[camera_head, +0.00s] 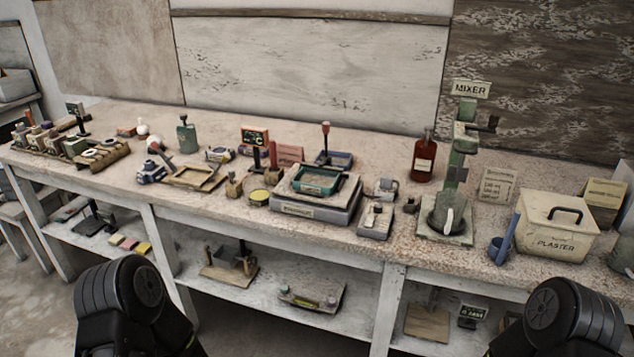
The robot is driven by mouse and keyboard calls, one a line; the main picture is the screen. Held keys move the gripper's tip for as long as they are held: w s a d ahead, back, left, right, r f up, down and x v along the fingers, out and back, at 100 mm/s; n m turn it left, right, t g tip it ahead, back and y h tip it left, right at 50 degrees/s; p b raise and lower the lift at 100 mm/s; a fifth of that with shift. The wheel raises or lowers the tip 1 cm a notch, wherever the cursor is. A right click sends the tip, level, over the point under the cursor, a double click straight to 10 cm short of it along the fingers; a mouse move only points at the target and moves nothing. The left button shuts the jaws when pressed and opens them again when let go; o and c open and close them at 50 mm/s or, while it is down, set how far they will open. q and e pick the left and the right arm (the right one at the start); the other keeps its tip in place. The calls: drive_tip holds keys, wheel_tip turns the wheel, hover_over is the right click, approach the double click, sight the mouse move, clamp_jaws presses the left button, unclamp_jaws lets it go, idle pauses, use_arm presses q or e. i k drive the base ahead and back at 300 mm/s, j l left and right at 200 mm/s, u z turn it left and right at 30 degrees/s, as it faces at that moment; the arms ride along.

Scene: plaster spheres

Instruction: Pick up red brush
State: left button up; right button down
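I cannot clearly pick out a red brush at this size. A small upright piece with a red top (326,128) stands by a dark blue tray (343,159) at the middle back of the bench; I cannot tell whether it is a brush. A slanted tool with a red and white end (153,143) leans by a shallow tan tray (196,179) farther left. Only black links of my arms show at the bottom left and bottom right. Neither gripper's fingers are in view.
The long bench (386,220) is crowded with small items. A red-brown bottle (424,158), a green mixer (462,145) and a plaster bin (553,230) stand on the right. A scale (312,212) holds a teal tray (313,180). A lower shelf (190,253) holds more items.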

sight(272, 155)
drive_tip(key=z, duration=0.5)
drive_tip(key=j+z, duration=0.7)
drive_tip(key=j, duration=0.25)
drive_tip(key=j+z, duration=0.35)
drive_tip(key=k+j, duration=0.1)
drive_tip(key=j, duration=0.3)
drive_tip(key=k+j, duration=0.1)
drive_tip(key=j, duration=0.3)
drive_tip(key=k+j+z, duration=0.1)
drive_tip(key=j, duration=0.3)
drive_tip(key=k+j, duration=0.1)
drive_tip(key=j, duration=0.3)
drive_tip(key=k+j, duration=0.1)
drive_tip(key=j, duration=0.3)
drive_tip(key=j+z, duration=0.05)
